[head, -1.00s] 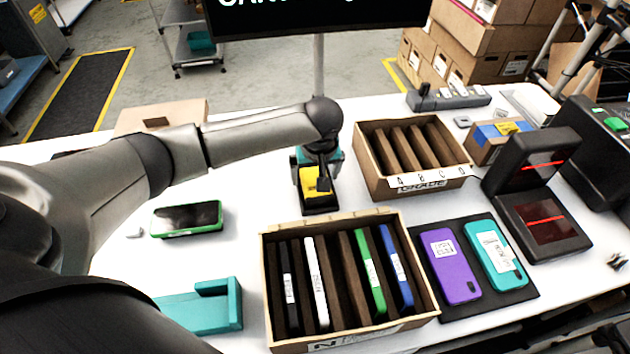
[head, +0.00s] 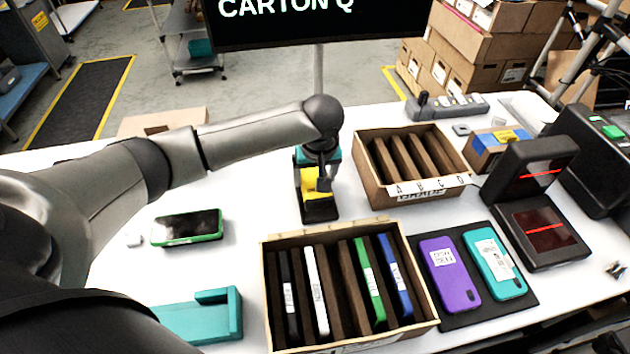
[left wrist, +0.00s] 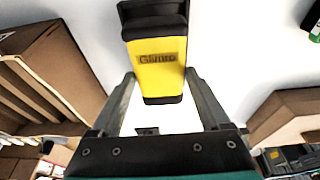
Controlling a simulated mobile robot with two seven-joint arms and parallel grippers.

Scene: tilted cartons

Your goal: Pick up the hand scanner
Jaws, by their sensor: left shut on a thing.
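The hand scanner (head: 310,190) is yellow and black. It is at the middle of the white table, between the two partitioned cartons. My left gripper (head: 322,176) reaches it from above and is shut on it. In the left wrist view the fingers of my left gripper (left wrist: 161,88) lie on both sides of the yellow body of the scanner (left wrist: 158,62), which carries dark lettering. I cannot tell whether the scanner is clear of the table. My right gripper is not in view.
A carton with coloured phones (head: 270,300) stands in front, and a graded carton (head: 372,188) at the right. A green-edged phone (head: 187,228) and a teal cradle (head: 232,312) lie left. Two phones rest on a black mat (head: 482,305). A monitor (head: 315,18) stands behind.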

